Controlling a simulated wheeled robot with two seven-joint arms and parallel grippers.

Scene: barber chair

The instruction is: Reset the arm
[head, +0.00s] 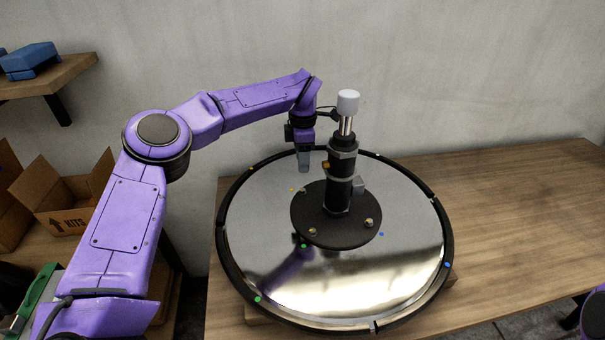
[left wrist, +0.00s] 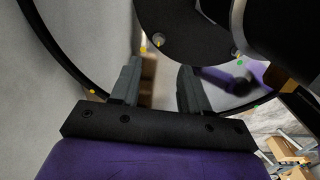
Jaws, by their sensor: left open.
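My left arm reaches in from the left in the head view. Its gripper (head: 304,160) points down over the far left part of a round mirror-like disc (head: 400,270) with a black rim. In the left wrist view the two grey fingers of my left gripper (left wrist: 158,88) are apart with nothing between them. A black column (head: 341,175) with a white cap (head: 348,102) stands upright on a black round plate (head: 310,230) in the disc's middle. The gripper is just left of the column. A bit of my right arm shows at the lower right edge; its gripper is out of view.
The disc rests on a wooden table (head: 520,210), which is clear on the right. A cardboard box (head: 65,195) stands at the left. A shelf (head: 50,78) with a blue object (head: 30,58) is at the upper left. A grey wall rises behind.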

